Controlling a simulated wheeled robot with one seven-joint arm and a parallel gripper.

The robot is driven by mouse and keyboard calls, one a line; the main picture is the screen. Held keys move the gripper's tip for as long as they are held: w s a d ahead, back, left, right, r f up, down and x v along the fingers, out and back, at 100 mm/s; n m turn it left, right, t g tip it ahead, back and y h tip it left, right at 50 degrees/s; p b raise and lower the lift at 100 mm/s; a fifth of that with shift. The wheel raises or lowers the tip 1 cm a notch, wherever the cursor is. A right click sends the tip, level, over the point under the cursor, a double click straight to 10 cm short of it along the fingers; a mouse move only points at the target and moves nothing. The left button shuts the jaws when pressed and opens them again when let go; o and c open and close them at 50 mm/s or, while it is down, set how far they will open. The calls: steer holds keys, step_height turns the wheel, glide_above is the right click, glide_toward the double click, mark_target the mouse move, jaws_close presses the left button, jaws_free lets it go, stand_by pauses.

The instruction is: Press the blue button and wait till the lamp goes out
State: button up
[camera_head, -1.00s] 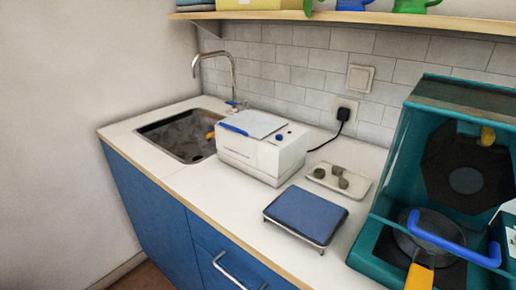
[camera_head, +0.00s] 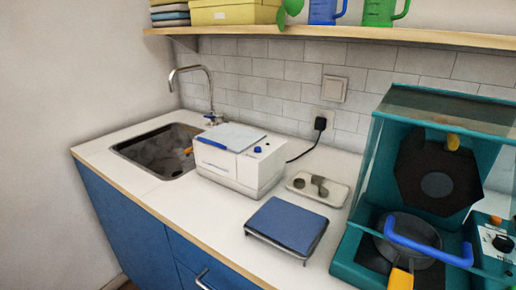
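A white box-shaped appliance (camera_head: 228,172) stands on the counter right of the sink, with its lid down and a blue handle (camera_head: 211,143) along the lid's front edge. On its top right are a small blue button (camera_head: 257,149) and a small dark spot beside it, too small to make out. I cannot tell whether a lamp is lit. My gripper is not in view.
A blue pad on a metal rack (camera_head: 287,225) and a tray with dark round pieces (camera_head: 336,196) lie right of the appliance. A teal open-fronted unit with a pan (camera_head: 410,229) stands further right. A shelf (camera_head: 330,36) runs above. A sink (camera_head: 125,151) is left.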

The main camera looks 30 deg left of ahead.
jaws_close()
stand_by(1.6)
